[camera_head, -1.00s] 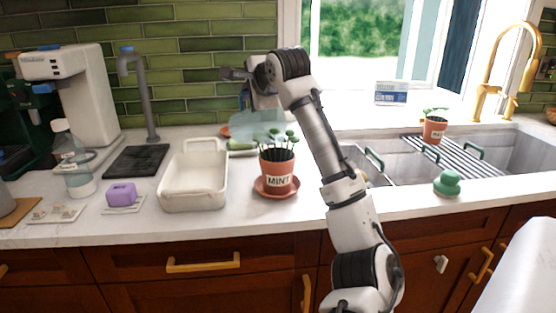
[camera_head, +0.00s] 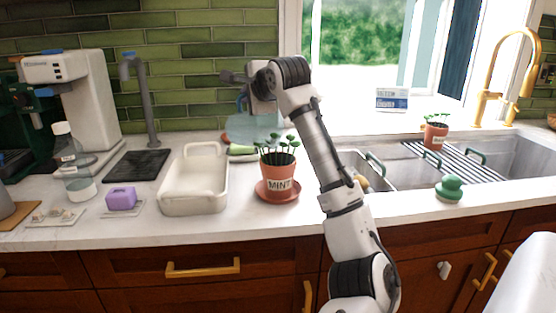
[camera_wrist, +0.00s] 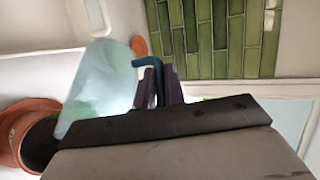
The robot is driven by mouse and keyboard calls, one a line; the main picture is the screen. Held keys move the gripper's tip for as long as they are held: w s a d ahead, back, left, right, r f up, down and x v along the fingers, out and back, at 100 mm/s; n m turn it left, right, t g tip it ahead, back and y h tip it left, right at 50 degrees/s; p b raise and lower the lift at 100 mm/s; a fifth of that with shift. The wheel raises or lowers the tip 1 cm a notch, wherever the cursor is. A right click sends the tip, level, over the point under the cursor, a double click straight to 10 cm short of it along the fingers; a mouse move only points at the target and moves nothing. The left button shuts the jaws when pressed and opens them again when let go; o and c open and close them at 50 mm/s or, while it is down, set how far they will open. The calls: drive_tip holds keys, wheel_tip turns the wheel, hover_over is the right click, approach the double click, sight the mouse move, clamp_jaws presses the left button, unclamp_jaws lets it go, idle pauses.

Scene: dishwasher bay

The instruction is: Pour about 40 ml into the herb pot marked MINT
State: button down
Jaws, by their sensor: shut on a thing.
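The terracotta pot marked MINT (camera_head: 278,184) stands upright on its saucer (camera_head: 277,196) on the counter, with several green sprigs. In the wrist view the pot's rim (camera_wrist: 14,128) and dark inside show at the left. My gripper (camera_wrist: 158,88) is shut on the teal handle of a translucent pale-blue jug (camera_wrist: 108,80). The jug (camera_head: 262,124) is held behind and above the pot in the head view, partly hidden by the sprigs. Its body overlaps the pot's opening in the wrist view. I cannot tell its liquid level or see any stream.
An empty cream tray (camera_head: 194,202) stands left of the pot. A purple sponge (camera_head: 121,198) and a clear bottle (camera_head: 70,163) are farther left. The sink with a rack (camera_head: 457,160) and a second potted plant (camera_head: 435,136) is right.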

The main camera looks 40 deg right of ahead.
drive_tip(key=shift+w+a+r, duration=0.1)
drive_tip(key=shift+w, duration=0.05)
drive_tip(key=shift+w, duration=0.15)
drive_tip(key=shift+t, duration=0.3)
idle(1.1)
